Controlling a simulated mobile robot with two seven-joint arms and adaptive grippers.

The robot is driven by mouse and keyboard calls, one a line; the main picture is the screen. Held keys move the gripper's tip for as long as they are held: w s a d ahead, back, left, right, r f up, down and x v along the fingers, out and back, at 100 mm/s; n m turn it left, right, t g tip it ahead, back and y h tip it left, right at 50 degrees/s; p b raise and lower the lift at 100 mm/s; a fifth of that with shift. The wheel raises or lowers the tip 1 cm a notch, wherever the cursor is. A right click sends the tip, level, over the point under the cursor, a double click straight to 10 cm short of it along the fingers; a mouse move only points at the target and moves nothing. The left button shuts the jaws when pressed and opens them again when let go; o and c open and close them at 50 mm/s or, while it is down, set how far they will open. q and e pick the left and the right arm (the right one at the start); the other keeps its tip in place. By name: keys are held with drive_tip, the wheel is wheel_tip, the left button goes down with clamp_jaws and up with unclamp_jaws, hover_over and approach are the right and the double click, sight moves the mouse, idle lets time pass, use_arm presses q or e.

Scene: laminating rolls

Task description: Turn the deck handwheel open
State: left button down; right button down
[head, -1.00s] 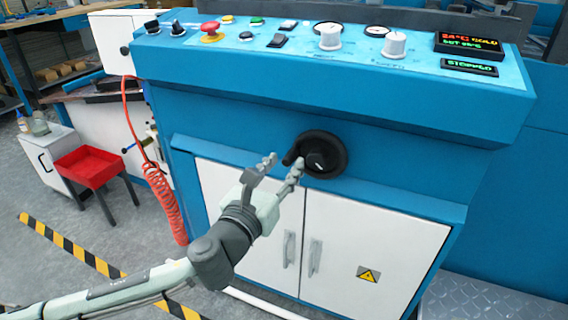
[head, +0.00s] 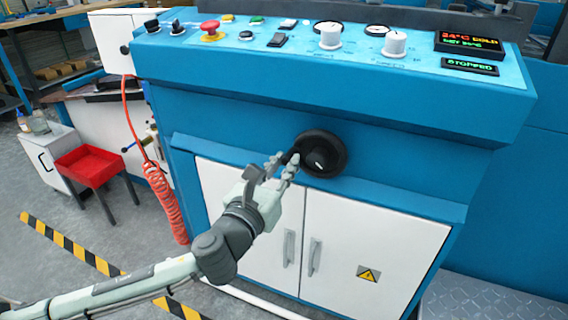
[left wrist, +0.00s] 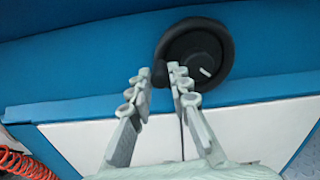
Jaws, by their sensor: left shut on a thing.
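The deck handwheel (head: 324,155) is a black round wheel with a white mark on its hub, on the blue front panel of the machine. It also shows at the top of the left wrist view (left wrist: 205,52). Its crank grip (left wrist: 160,72) sticks out at the wheel's left side, between my fingers. My left gripper (head: 282,164) reaches up from the lower left and is shut on this grip. The fingers partly hide the grip in the head view. My right gripper is not in view.
Above the wheel, a control panel carries a red emergency button (head: 210,28), white knobs (head: 395,43) and a display reading STOPPED (head: 470,66). White cabinet doors (head: 375,235) lie below. A red coiled hose (head: 165,200) hangs at left, beside a red tray stand (head: 90,168).

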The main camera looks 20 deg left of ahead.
use_arm(q)
drive_tip(key=shift+f, duration=0.15)
